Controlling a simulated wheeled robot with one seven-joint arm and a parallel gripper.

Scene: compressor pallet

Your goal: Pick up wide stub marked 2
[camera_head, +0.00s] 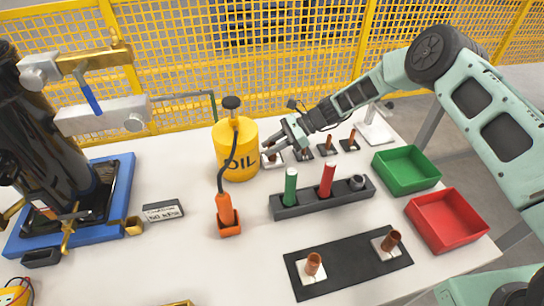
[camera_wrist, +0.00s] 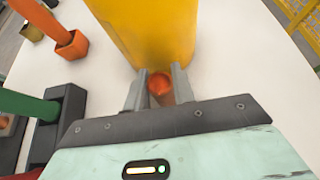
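My gripper (camera_head: 277,147) reaches down at the back of the table, just right of the yellow oil can. In the wrist view, my gripper's two grey fingers (camera_wrist: 159,82) stand on either side of a round copper stub (camera_wrist: 161,88). The stub nearly fills the gap, but I cannot tell whether the fingers press on it. In the head view this stub (camera_head: 272,158) is partly hidden by the fingers, over a pale square plate. More copper stubs, (camera_head: 304,148), (camera_head: 328,146) and (camera_head: 351,141), stand in the same row to the right. No number is readable on any.
The oil can (camera_head: 236,158) stands very close beside the fingers. In front is a dark rack (camera_head: 310,204) with green and red cylinders. Green (camera_head: 408,183) and red (camera_head: 452,232) bins are at right. A black mat (camera_head: 345,272) with two copper stubs lies in front.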

